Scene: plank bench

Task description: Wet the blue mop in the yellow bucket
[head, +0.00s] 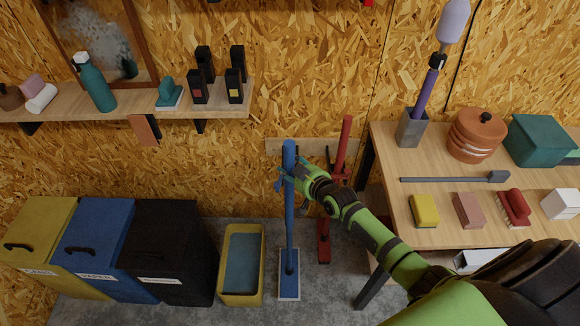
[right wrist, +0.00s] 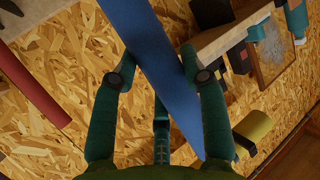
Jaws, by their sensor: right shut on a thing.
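The blue mop (head: 289,225) stands upright, its flat blue-edged head (head: 289,287) down at the floor just right of the yellow bucket (head: 225,298). The bucket is rectangular and holds bluish water (head: 241,262). My right gripper (head: 288,178) is shut on the mop's handle near its upper part. In the right wrist view, the fingers (right wrist: 160,75) sit on both sides of the blue handle (right wrist: 150,50). The mop head is outside the bucket. My left gripper is not in view.
A black bin (head: 170,250) stands left of the bucket, with blue and yellow bins beyond it. A red mop (head: 342,150) hangs at a wall rack just right of the blue mop. A wooden bench (head: 410,165) with several items is at right. A shelf (head: 130,110) runs above the bins.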

